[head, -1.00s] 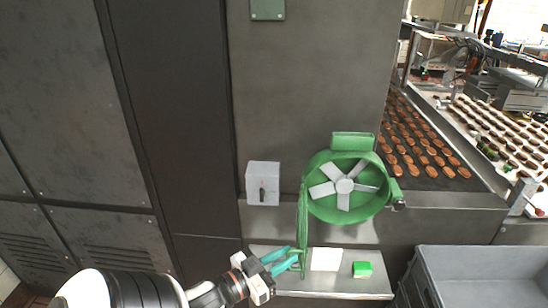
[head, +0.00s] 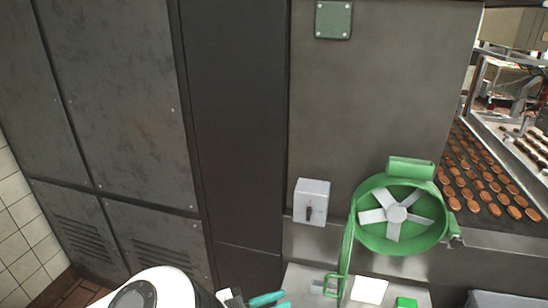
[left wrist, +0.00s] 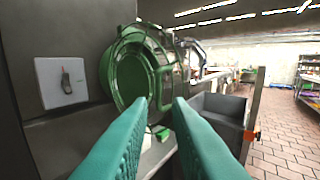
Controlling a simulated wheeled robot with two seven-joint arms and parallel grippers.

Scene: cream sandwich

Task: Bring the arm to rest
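My left gripper (head: 283,301) shows at the bottom edge of the head view, with teal fingers apart and nothing seen between them. It lies left of the green fan door (head: 345,255), apart from it. The left wrist view shows both teal fingers (left wrist: 160,101) spread, pointing toward the round green fan housing (left wrist: 135,70). Most of my left arm is cut off below the head view. My right gripper is in neither view.
The green fan (head: 398,214) has its door swung out to the left. A grey switch box (head: 311,202) is on the wall. A white block (head: 369,290) and a green block (head: 406,303) sit on the shelf below. A grey bin (head: 500,299) stands at lower right.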

